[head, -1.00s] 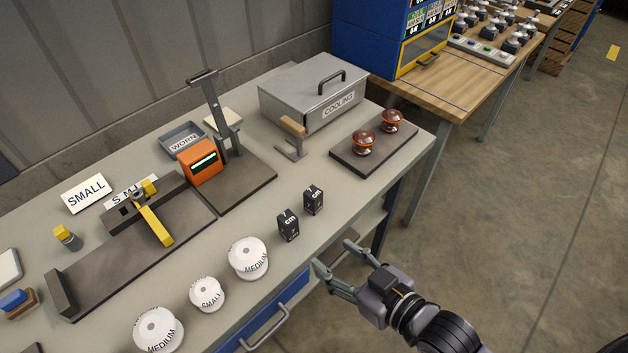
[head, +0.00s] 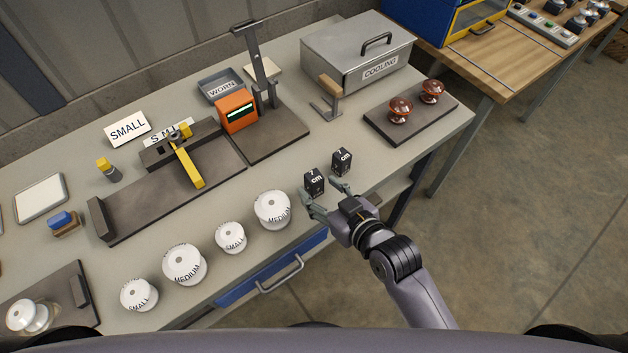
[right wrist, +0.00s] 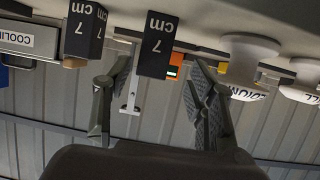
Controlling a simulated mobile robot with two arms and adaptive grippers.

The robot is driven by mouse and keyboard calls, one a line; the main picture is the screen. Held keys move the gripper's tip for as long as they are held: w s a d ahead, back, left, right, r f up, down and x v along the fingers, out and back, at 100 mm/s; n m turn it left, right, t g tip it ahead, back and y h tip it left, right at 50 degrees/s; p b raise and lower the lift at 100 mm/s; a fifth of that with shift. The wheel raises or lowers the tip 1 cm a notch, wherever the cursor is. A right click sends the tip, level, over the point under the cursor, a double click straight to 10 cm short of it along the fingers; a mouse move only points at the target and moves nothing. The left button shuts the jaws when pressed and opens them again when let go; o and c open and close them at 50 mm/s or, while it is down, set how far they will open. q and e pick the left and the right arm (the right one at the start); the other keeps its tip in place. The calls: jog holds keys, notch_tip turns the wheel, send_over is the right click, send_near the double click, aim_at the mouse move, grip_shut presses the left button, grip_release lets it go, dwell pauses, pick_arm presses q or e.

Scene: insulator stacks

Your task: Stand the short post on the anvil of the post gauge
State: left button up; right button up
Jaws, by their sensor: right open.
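Two black square posts marked "7 cm" stand upright near the table's front edge: a nearer post (head: 314,183) and a farther post (head: 341,162). Which is shorter is hard to tell. My right gripper (head: 321,194) is open, its fingers around the nearer post's near side. In the right wrist view, the nearer post (right wrist: 157,45) shows between the open fingertips (right wrist: 160,72), with gaps on both sides; the farther post (right wrist: 85,30) is left. The likely post gauge, with an orange display (head: 236,110) and tall column (head: 258,65), stands on a dark base (head: 275,145). Its anvil is not clearly distinguishable. My left gripper is out of view.
White medium (head: 272,210) and small spools line the front edge left of my gripper. A dark channel fixture with a yellow lever (head: 188,168) lies behind them. A wooden-handled tool (head: 328,98), cooling box (head: 355,55) and board with two brown insulators (head: 412,125) are farther back.

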aim_at(318, 185)
jog(key=x, duration=0.2)
jog(key=p+x, duration=0.1)
jog(key=x, duration=0.1)
jog(key=shift+w+d+f, duration=0.15)
jog(key=shift+w+d, duration=0.1)
jog(key=shift+d, duration=0.1)
jog(key=shift+w+a+f, duration=0.25)
jog(key=shift+w, duration=0.1)
jog(key=shift+s, duration=0.1)
jog(key=shift+c, duration=0.4)
grip_shut()
